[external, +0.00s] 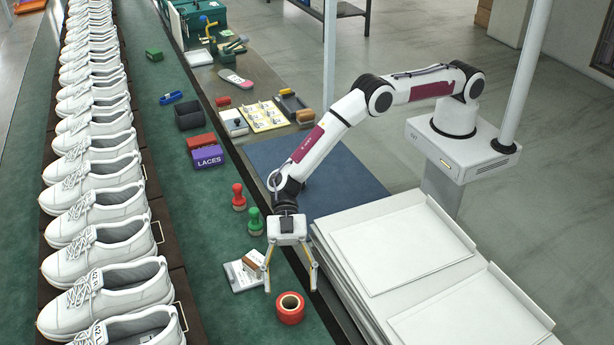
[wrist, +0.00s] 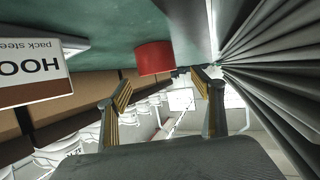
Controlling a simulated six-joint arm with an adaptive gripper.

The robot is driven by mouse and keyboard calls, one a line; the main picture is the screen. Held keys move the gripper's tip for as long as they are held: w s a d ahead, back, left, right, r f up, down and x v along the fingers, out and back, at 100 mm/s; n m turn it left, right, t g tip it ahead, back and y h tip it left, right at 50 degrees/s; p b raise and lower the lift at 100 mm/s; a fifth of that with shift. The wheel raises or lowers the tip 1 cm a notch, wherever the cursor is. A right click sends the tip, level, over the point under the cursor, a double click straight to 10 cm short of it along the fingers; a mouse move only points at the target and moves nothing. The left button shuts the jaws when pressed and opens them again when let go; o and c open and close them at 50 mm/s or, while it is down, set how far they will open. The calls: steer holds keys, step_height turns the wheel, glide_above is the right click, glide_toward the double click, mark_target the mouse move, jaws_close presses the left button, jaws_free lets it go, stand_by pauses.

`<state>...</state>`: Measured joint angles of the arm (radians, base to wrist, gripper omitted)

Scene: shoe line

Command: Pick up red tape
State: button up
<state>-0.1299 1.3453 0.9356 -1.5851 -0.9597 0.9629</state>
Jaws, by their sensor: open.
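The red tape (external: 290,308) is a short red roll lying flat on the green work surface (external: 195,250), near the bottom middle of the external view. In the wrist view the red tape (wrist: 155,58) shows from its side, ahead of the fingers and between them. My gripper (external: 290,290) is open, its two fingers spread and pointing down close to the roll. The wrist view shows both fingers of my gripper (wrist: 163,90) apart with nothing between the tips. I cannot tell the exact gap between fingertips and tape.
White stacked trays (external: 400,250) are to the right. A row of white shoes (external: 110,240) runs along the left. Green surface is bare left of the tape.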

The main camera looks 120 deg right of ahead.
mark_target(290, 304)
stand_by(0.3)
steer(key=shift+f+x, duration=0.2)
steer(key=shift+x, duration=2.35)
steer(key=shift+w+d, duration=0.1)
steer(key=shift+w, duration=0.05)
steer(key=shift+c, duration=0.4)
steer(key=c, duration=1.2)
